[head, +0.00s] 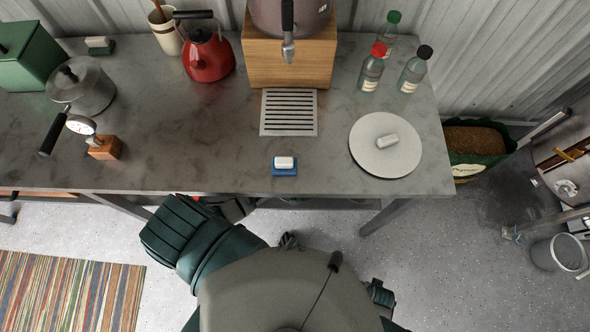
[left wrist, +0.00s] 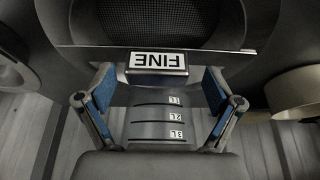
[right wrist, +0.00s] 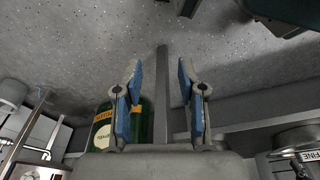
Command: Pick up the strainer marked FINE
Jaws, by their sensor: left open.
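The strainer's white FINE label (left wrist: 158,63) shows upside down in the left wrist view, on a block at the rim below dark mesh (left wrist: 165,22). My left gripper (left wrist: 158,78) is open, its blue-padded fingers on either side of the label block. I cannot tell whether they touch it. A grey vessel marked 1L, 2L, 3L (left wrist: 150,130) shows between the fingers. A FINE label (right wrist: 308,156) also shows at the lower right edge of the right wrist view. My right gripper (right wrist: 159,70) is open and empty. Both grippers are hidden in the head view.
The grey counter (head: 220,130) covers the space below it. On it are a red kettle (head: 208,58), a drip grate (head: 289,112), a white round plate (head: 385,160) and several bottles. A table leg (right wrist: 162,100) and a green bag (right wrist: 143,120) lie beyond my right gripper.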

